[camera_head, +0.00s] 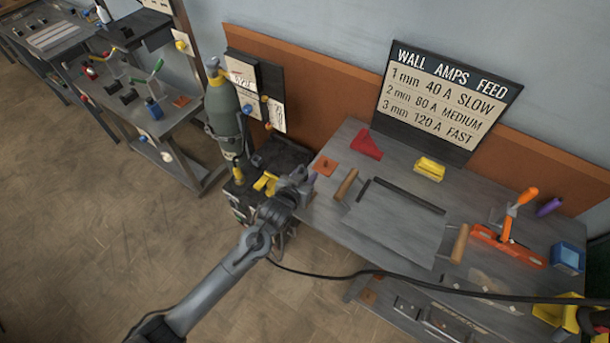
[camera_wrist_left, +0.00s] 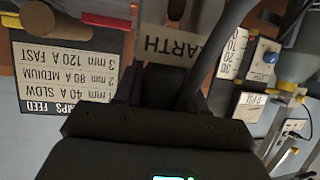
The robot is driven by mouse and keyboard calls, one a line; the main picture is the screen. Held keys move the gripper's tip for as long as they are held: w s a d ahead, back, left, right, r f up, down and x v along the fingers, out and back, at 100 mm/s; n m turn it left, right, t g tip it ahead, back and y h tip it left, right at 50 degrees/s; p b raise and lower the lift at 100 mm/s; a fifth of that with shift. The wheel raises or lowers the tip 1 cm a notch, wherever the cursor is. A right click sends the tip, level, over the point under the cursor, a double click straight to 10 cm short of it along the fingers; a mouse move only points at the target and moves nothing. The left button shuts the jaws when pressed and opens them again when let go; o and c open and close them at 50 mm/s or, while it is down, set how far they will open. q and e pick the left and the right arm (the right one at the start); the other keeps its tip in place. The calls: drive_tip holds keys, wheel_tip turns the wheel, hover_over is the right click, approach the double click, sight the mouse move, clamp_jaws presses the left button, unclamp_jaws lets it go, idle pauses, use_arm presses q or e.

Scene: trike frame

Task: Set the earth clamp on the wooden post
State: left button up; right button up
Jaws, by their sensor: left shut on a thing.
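My left gripper (camera_head: 303,183) is shut on the earth clamp, over the gap between the welding cart and the left end of the bench. The clamp is mostly hidden by the gripper in the head view. In the left wrist view a pale tag marked EARTH (camera_wrist_left: 172,45) and a dark cable (camera_wrist_left: 215,50) show at the jaws. A short brown wooden post (camera_head: 346,185) stands at the bench's left edge, right of the gripper and apart from it. A similar wooden cylinder (camera_head: 459,243) is at the bench's front right. My right gripper is out of view.
The grey bench (camera_head: 325,218) holds a metal plate (camera_head: 395,220), a red wedge (camera_head: 366,144), a yellow block (camera_head: 430,168) and an orange tool (camera_head: 507,245). A gas cylinder (camera_head: 224,115) stands on the cart. A black cable (camera_head: 400,279) crosses the bench front.

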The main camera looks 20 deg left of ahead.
use_arm(q)
drive_tip(key=shift+f, duration=0.3)
idle(0.4)
drive_tip(key=o, duration=1.1)
drive_tip(key=shift+c, duration=0.2)
drive_tip(key=shift+o, duration=0.4)
drive_tip(key=shift+f, duration=0.15)
drive_tip(key=shift+s, duration=0.1)
